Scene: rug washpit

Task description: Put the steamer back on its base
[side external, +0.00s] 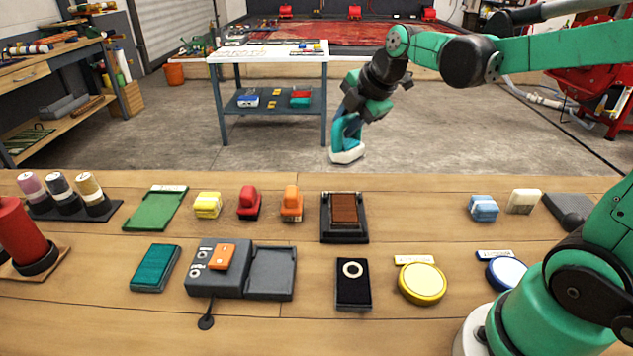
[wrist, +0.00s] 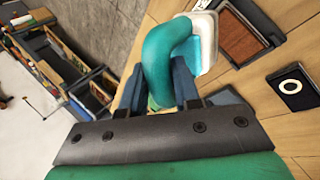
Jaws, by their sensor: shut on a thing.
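The steamer (side external: 347,155) has a teal curved handle and a pale white sole. My gripper (side external: 350,118) is shut on its handle and holds it in the air, sole lowest, near the bench's far edge in the side view. In the wrist view the steamer (wrist: 165,55) sits between the blue fingers of my gripper (wrist: 158,88), which hide part of the handle. A dark grey unit with dials and an empty tray (side external: 270,272) stands on the bench at front left of centre; it may be the base.
A framed brown pad (side external: 325,230) lies nearest below the steamer. Red (side external: 249,203) and orange (side external: 291,203) upright pieces stand left of it. A black plate with a white ring (side external: 366,297) and a yellow round tin (side external: 422,284) are in front.

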